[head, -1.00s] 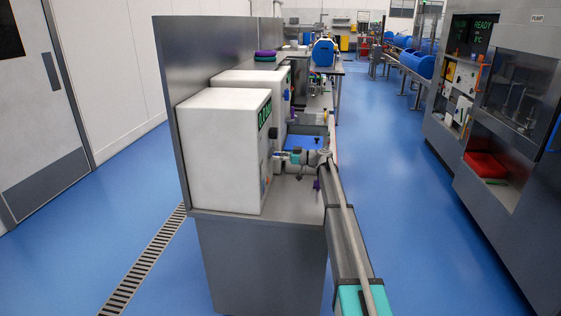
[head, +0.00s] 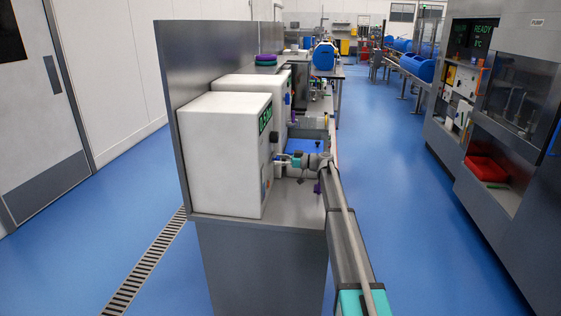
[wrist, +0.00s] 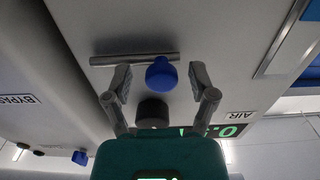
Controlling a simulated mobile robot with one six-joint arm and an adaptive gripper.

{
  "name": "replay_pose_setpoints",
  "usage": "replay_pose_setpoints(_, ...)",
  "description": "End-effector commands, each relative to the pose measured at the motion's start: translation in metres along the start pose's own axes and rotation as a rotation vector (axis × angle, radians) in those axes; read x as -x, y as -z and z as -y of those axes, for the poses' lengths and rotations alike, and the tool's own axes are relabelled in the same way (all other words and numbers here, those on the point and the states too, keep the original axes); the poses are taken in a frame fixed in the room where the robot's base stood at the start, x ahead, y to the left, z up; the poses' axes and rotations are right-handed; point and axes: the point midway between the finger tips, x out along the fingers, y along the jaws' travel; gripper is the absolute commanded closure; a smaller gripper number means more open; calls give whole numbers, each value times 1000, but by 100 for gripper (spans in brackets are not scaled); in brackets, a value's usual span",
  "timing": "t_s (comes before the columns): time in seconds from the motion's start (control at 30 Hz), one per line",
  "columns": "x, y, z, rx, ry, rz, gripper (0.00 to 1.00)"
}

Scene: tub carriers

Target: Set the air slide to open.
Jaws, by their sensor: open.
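In the wrist view a blue knob (wrist: 161,73) sits at a grey bar-like track (wrist: 120,60) on the pale panel, toward the track's right end. An AIR label (wrist: 240,115), upside down, is to the right. My gripper (wrist: 160,82) is open, with one finger on each side of the blue knob and a gap to both. Whether the fingers reach to the knob's depth is unclear. In the head view my gripper (head: 281,160) is at the face of the near white cabinet (head: 222,150); the knob cannot be made out there.
A black knob (wrist: 152,112) lies between my fingers' bases in the wrist view. A BYPASS label (wrist: 17,98) and another blue knob (wrist: 79,157) are to the left. A second white cabinet (head: 245,82) stands behind the first. The blue floor (head: 405,220) to the right is clear.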

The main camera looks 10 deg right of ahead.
Motion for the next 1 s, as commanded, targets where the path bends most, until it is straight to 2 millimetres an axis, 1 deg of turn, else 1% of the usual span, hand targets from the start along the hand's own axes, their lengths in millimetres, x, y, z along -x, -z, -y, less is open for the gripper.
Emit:
replay_pose_setpoints(0.17,13,0,0,0,-1,0,27)
replay_pose_setpoints(0.27,25,0,1,0,-2,0,27)
replay_pose_setpoints(0.7,94,0,3,0,-2,0,27)
replay_pose_setpoints(0.83,107,0,3,0,-1,0,27)
replay_pose_setpoints(1.0,117,0,3,0,0,0,27)
